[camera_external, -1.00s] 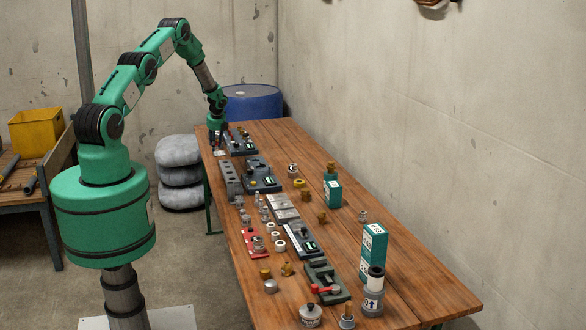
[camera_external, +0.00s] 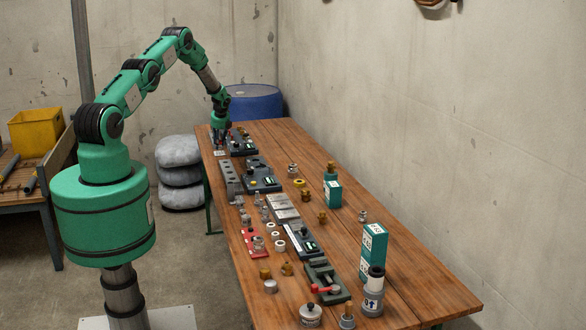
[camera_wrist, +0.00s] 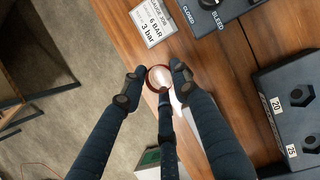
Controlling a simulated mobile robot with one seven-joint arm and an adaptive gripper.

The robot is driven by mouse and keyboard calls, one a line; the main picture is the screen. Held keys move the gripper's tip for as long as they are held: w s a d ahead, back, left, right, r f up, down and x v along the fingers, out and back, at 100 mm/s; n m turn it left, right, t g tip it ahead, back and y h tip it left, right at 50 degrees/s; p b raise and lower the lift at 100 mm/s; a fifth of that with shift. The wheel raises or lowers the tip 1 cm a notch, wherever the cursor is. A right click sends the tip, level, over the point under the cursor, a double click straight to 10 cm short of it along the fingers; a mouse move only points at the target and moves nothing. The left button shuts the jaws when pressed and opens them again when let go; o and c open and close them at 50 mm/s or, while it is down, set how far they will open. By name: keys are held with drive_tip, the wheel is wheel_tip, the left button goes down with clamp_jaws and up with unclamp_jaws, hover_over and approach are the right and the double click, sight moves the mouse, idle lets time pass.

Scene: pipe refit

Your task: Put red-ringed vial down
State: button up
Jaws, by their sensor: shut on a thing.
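The red-ringed vial (camera_wrist: 158,78) shows in the wrist view from above as a pale round top with a dark red ring around it. My gripper (camera_wrist: 157,72) is shut on it, with dark fingers at its left, right and near side. The vial is above or at the wooden table's edge; I cannot tell whether its bottom touches the table. In the external view my gripper (camera_external: 221,144) is low over the far left end of the table (camera_external: 345,215). The vial is too small to make out there.
A printed gauge card (camera_wrist: 153,20) lies just beyond the vial. A dark closed/bleed block (camera_wrist: 212,12) stands at the upper right, and a dark block with number labels (camera_wrist: 292,105) at the right. The table's left edge is close. A blue drum (camera_external: 253,102) stands behind.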

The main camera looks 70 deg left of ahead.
sight(219, 154)
drive_tip(key=shift+f, duration=1.6)
drive_tip(key=shift+f, duration=0.15)
drive_tip(key=o, duration=1.1)
drive_tip(key=shift+r, duration=0.25)
drive_tip(key=v, duration=1.1)
drive_tip(key=shift+d+r, duration=0.2)
drive_tip(key=shift+r, duration=0.15)
